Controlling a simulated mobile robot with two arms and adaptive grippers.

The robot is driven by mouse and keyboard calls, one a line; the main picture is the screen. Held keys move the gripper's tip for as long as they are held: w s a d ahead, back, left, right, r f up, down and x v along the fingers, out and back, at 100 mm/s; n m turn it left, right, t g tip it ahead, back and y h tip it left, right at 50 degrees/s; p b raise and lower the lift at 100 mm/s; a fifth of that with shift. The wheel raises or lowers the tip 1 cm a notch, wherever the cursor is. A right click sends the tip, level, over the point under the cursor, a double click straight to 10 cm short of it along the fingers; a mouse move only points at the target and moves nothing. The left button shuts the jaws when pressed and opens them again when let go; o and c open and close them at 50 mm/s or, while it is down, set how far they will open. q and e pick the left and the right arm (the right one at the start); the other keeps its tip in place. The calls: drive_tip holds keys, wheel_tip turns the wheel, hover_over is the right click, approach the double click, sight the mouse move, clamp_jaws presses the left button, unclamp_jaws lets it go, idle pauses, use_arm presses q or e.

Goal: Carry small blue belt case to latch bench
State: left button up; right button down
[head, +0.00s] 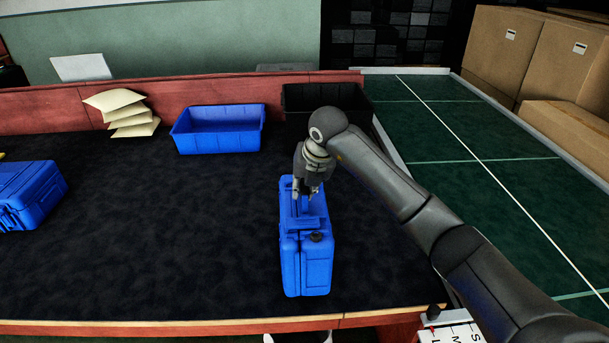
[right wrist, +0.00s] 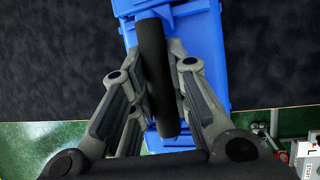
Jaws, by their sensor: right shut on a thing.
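A blue case (head: 306,265) stands upright over the dark bench top near its front edge, and its top also shows in the right wrist view (right wrist: 207,35). My right gripper (head: 307,199) is above it, with its fingers pointing down at the top. In the right wrist view, the fingers (right wrist: 164,95) are closed around a black bar-like handle (right wrist: 153,50) on the case. I cannot tell whether the case touches the bench. A second blue case (head: 32,196) lies at the left edge of the head view, partly cut off. My left gripper is not in view.
A blue bin (head: 218,140) and a black bin (head: 300,98) stand along the back of the bench (head: 170,240). Pale yellow packets (head: 132,119) are stacked left of them. Cardboard boxes (head: 504,50) stand at the upper right. The middle of the bench is clear.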

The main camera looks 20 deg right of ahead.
drive_tip(key=shift+w+f, duration=0.15)
drive_tip(key=shift+f, duration=0.3)
drive_tip(key=c, duration=1.8)
unclamp_jaws()
drive_tip(key=shift+f, duration=0.3)
drive_tip(key=o, duration=0.4)
drive_tip(key=shift+s+r, duration=0.1)
drive_tip(key=shift+s, duration=0.1)
drive_tip(key=shift+o, duration=0.2)
drive_tip(key=shift+r, duration=0.1)
drive_tip(key=b+v, duration=0.2)
drive_tip(key=v, duration=1)
